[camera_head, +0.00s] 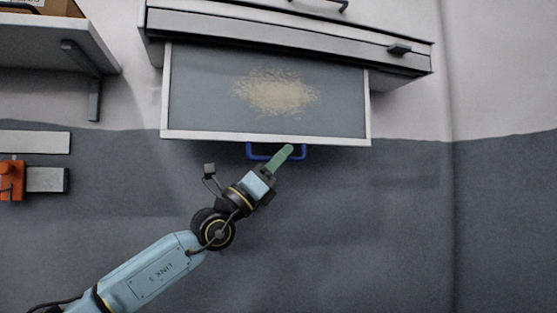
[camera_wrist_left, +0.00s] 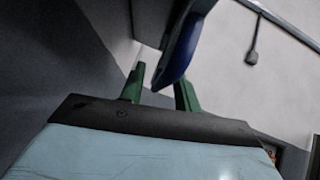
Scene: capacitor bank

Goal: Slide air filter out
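The air filter (camera_head: 210,105) is a flat grey panel in a white frame, with a patch of tan dust on it. It sticks well out of the cabinet's front. Its blue handle (camera_head: 253,153) is at the front edge and also shows in the left wrist view (camera_wrist_left: 183,47). My left gripper (camera_head: 284,156) is at the right part of the handle. In the left wrist view my green fingers (camera_wrist_left: 160,90) stand apart, with the handle between and beyond them and a gap beside the left finger. Contact cannot be told. My right gripper is not in view.
The white cabinet (camera_head: 290,30) is on the wall above, with a dark latch (camera_head: 399,49) at its right. A shelf (camera_head: 50,45) with a bracket is at the upper left. An orange device (camera_head: 12,181) is at the left. Below and right of the filter is clear.

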